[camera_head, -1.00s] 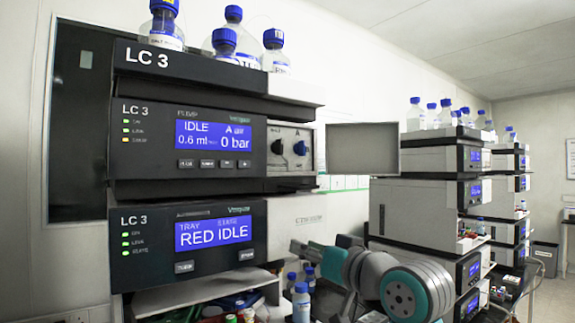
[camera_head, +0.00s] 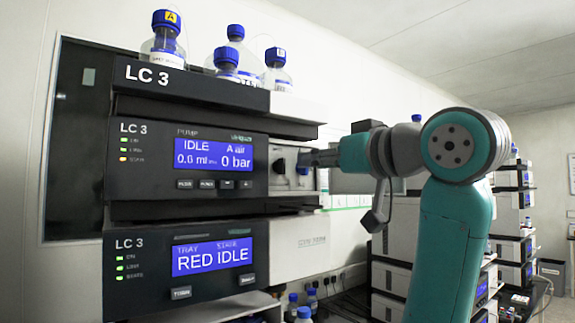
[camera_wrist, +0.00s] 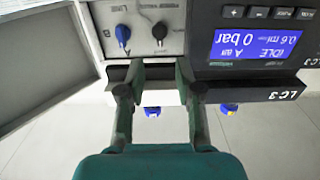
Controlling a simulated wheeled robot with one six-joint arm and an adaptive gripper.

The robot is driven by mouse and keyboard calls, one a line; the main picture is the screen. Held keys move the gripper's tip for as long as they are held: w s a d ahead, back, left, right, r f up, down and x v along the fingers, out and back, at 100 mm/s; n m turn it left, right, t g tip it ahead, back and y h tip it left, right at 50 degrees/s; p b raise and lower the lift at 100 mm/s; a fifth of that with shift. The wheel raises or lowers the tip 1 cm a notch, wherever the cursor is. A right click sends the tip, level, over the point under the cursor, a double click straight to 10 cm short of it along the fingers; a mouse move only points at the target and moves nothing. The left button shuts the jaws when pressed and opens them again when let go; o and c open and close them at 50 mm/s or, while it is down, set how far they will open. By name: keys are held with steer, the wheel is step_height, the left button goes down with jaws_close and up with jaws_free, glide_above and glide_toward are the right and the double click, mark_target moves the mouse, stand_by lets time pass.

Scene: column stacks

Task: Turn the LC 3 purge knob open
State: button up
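The LC 3 pump module (camera_head: 150,160) shows IDLE and 0 bar in the head view. Its right-hand panel carries a black knob (camera_head: 280,166) and a blue knob (camera_head: 302,167), which is partly hidden by my gripper (camera_head: 320,158). In the upside-down wrist view, the blue knob (camera_wrist: 123,34) and black knob (camera_wrist: 159,32) both show on the panel; their labels are too small to read. My gripper (camera_wrist: 160,72) is open and empty. Its fingertips appear short of the knobs, with the black knob in line with the gap and the blue knob left of it.
Solvent bottles (camera_head: 238,50) stand on top of the LC 3 stack. Below the pump is the LC 3 tray module (camera_head: 140,270), showing RED IDLE. A grey panel (camera_wrist: 38,50) sticks out beside the knobs. Other instrument stacks (camera_head: 395,245) stand behind my arm.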

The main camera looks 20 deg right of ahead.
mark_target(284, 165)
steer(key=x, duration=0.9)
steer(key=shift+f, duration=0.1)
jaws_close()
